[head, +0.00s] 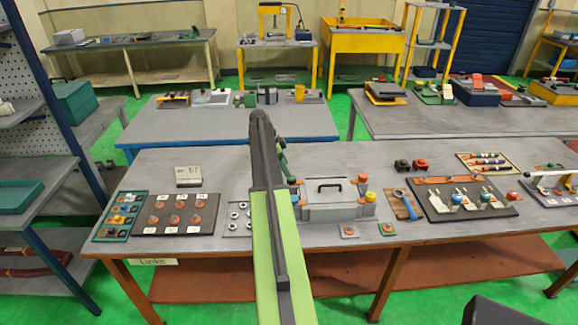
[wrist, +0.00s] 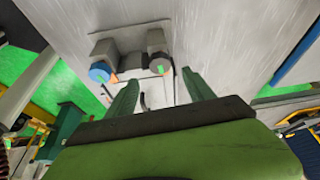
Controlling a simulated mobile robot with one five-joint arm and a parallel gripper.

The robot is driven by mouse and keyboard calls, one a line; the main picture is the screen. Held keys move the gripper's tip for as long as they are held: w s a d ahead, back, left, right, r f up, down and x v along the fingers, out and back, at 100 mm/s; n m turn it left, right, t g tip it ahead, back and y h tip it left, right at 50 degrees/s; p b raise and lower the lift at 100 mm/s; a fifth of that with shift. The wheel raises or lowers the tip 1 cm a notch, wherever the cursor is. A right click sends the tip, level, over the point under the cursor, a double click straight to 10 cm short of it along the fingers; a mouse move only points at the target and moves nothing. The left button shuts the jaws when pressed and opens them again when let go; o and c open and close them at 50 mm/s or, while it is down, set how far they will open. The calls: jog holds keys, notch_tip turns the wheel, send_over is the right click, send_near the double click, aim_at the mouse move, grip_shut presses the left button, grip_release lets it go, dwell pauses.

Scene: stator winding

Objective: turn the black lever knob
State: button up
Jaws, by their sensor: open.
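My gripper (wrist: 161,84) is open in the wrist view, with two dark green fingers apart and nothing visible between their tips. Orange bits show beside both. I cannot tell for sure which part is the black lever knob. Right beside the arm is a grey box (head: 338,212) with a black handle (head: 330,187) on top.
A dark board with orange parts (head: 170,212) lies left of my arm. A spanner-like blue tool (head: 404,201) and a dark board with levers (head: 462,211) lie to the right. Two small black and red parts (head: 411,165) stand behind. The bench top right behind the box is clear.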

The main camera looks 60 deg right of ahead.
jog(key=p+v, duration=0.8)
jog(key=v, duration=0.3)
